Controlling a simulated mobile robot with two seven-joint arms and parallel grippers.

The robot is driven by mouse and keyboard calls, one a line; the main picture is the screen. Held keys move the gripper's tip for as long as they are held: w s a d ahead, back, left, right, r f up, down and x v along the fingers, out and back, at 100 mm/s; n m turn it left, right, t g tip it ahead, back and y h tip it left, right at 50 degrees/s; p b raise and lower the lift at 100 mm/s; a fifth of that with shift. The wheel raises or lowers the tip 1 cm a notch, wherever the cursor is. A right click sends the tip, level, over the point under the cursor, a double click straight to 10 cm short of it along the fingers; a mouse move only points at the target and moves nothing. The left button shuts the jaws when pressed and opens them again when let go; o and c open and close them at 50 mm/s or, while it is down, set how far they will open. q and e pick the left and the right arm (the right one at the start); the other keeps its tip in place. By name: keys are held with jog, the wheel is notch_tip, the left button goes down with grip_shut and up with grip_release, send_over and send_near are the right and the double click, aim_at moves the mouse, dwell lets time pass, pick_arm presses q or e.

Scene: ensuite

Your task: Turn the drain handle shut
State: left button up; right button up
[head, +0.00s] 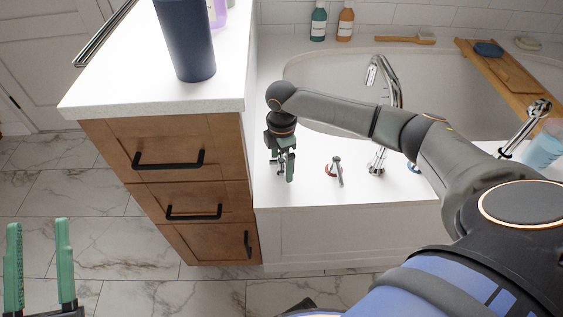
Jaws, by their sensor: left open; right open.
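My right gripper (284,172) is open over the left end of the white tub deck, beside the wooden cabinet, with its fingers pointing down. A small metal part shows at its fingers; I cannot tell whether it is the drain handle or whether the fingers touch it. A chrome lever handle (337,171) with a reddish ring at its base stands on the deck just right of this gripper. My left gripper (38,262) is open and empty at the lower left, over the marble floor, far from the tub.
The chrome spout (376,155) rises behind my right forearm. The wooden cabinet (160,150) carries a dark blue bottle (187,40). The bathtub (320,75) lies behind, with a wooden tray (500,75) across it. A hand shower (530,120) stands at right.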

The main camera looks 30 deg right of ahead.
jog(key=shift+c, duration=0.2)
grip_shut()
dwell(0.7)
